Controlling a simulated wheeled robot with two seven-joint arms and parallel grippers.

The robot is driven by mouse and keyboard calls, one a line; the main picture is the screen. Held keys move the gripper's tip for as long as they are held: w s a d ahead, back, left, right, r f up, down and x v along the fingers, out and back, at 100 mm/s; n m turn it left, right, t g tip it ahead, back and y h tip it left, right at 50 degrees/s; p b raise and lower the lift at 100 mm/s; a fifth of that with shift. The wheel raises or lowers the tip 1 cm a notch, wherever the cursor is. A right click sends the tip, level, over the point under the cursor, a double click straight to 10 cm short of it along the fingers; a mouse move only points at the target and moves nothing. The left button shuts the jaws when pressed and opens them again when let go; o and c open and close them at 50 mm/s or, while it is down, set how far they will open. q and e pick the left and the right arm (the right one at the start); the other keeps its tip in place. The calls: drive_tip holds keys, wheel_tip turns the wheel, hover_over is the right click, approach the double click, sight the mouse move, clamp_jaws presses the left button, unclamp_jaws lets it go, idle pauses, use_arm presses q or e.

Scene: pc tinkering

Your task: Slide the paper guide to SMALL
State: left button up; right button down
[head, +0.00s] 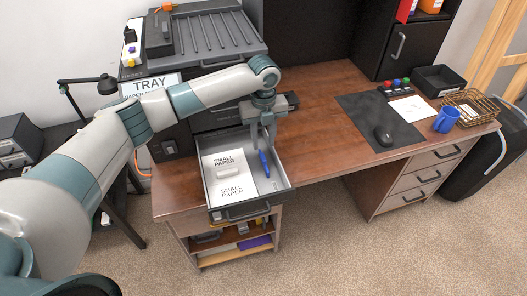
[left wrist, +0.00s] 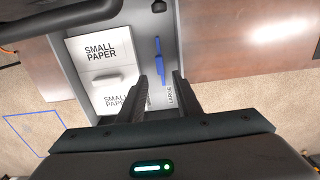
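The paper guide is a slim blue bar (head: 264,163) in the right part of the pulled-out grey paper tray (head: 284,181). In the left wrist view the guide (left wrist: 159,55) stands beyond my fingertips, roughly in line with the gap between them. A white stack marked SMALL PAPER (head: 228,172) lies left of it, with bare tray floor between. A LARGE label (left wrist: 170,93) shows between my fingers; I cannot read a SMALL mark on the tray floor. My left gripper (head: 262,149) is open above the tray, fingers pointing down. My right gripper is not in view.
The tray juts out past the front edge of the wooden desk (head: 310,125). The printer body (head: 200,45) rises behind it. A dark mat with a mouse (head: 384,137), a blue mug (head: 446,120) and a wire basket (head: 470,108) are far to the right.

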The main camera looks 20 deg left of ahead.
sight(263, 158)
use_arm(q)
drive_tip(key=shift+f+p, duration=0.6)
drive_tip(key=shift+f, duration=2.95)
clamp_jaws()
